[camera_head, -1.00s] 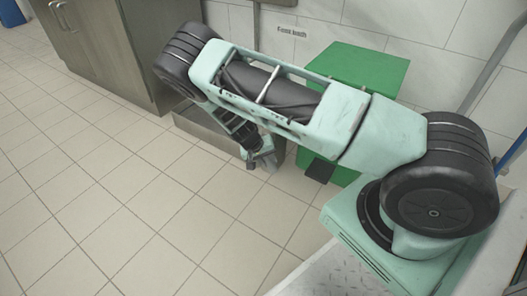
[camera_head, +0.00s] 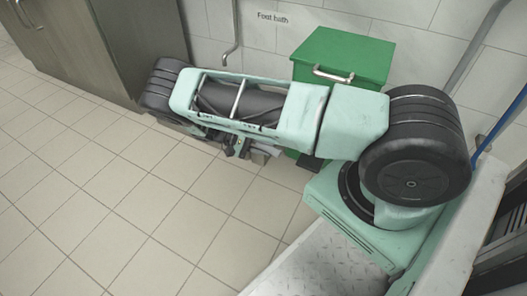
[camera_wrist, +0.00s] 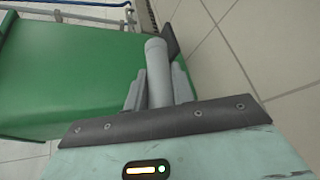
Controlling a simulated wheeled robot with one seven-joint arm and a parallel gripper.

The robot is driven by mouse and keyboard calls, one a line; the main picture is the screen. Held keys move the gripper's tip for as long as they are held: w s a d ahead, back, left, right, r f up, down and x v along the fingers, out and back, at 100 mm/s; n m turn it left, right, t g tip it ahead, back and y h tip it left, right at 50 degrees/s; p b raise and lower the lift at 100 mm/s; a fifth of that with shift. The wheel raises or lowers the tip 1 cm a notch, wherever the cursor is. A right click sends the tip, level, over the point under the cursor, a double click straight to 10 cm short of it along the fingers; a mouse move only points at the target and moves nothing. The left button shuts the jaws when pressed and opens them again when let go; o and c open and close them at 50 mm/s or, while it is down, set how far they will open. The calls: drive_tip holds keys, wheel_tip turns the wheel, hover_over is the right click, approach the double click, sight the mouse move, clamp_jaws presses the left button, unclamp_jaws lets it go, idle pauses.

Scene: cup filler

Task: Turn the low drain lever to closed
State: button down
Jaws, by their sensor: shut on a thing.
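A grey round-ended bar (camera_wrist: 157,72), which I take to be the drain lever, stands between the two grey fingers of my gripper (camera_wrist: 158,88) in the wrist view. The fingers are shut on it, one on each side, and its far end sticks out beyond them. In the head view my gripper is mostly hidden under my forearm, low in front of the wall, and the lever cannot be made out there. The lever's pivot is hidden, so I cannot tell its setting.
A green bin (camera_head: 345,52) with a metal handle stands against the tiled wall; its green side (camera_wrist: 70,85) fills the left of the wrist view. A "Foot bath" label (camera_head: 273,18) is on the wall by a pipe (camera_head: 232,40). A cabinet (camera_head: 130,45) stands left. The tiled floor (camera_head: 140,215) is clear.

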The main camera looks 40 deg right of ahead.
drive_tip(key=shift+r+g+h+b, duration=0.4)
drive_tip(key=shift+g, duration=0.2)
drive_tip(key=shift+n, duration=0.3)
drive_tip(key=c, duration=1.2)
unclamp_jaws()
drive_tip(key=b+v, duration=0.6)
drive_tip(key=v, duration=1.1)
drive_tip(key=shift+w+a+f+b, duration=0.1)
drive_tip(key=shift+w+a+b, duration=0.05)
drive_tip(key=shift+b, duration=0.15)
